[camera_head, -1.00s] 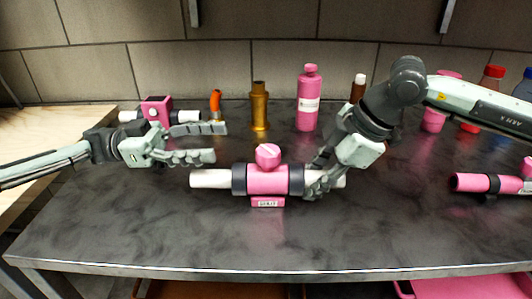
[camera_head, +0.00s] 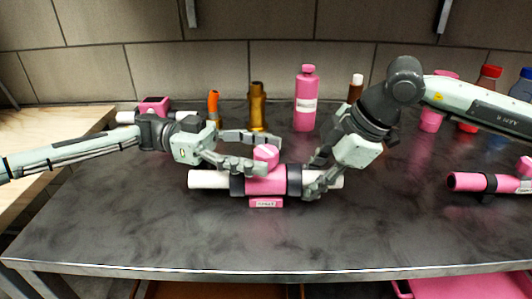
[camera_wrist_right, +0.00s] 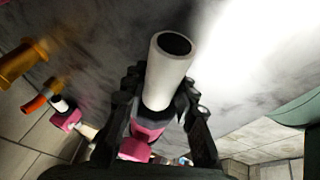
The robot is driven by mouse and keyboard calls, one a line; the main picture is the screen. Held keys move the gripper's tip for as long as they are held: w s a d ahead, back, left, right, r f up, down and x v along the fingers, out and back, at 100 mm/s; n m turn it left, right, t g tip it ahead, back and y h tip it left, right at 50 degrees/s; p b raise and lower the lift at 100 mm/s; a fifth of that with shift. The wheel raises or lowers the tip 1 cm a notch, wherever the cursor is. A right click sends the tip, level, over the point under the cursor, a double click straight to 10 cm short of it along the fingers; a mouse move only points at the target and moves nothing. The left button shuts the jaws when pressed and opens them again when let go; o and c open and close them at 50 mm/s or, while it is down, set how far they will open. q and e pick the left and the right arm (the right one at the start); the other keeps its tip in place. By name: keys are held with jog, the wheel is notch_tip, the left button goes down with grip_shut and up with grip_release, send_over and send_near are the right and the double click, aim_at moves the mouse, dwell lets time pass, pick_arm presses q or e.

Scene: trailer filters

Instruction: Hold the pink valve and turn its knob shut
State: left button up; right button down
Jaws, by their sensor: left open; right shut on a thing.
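The pink valve (camera_head: 268,185) lies across the middle of the dark table, with dark collars, white pipe ends and a small label tag at its front. Its pink knob (camera_head: 266,154) stands on top. My right gripper (camera_head: 312,186) is shut on the valve's right pipe end, beside the right collar. In the right wrist view the white pipe end (camera_wrist_right: 168,68) sticks out between the fingers. My left gripper (camera_head: 268,152) is open, its fingers reaching on either side of the knob from the left. Whether they touch the knob I cannot tell.
Behind stand a brass fitting (camera_head: 257,107), an orange-handled part (camera_head: 213,106), a pink bottle (camera_head: 306,100) and another pink valve (camera_head: 154,106). A pink pipe piece (camera_head: 466,182) lies at the right. The table's front (camera_head: 250,240) is clear.

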pick_arm(q)
jog(key=shift+s+d, duration=0.2)
jog(key=shift+d, duration=0.4)
jog(key=c, duration=1.2)
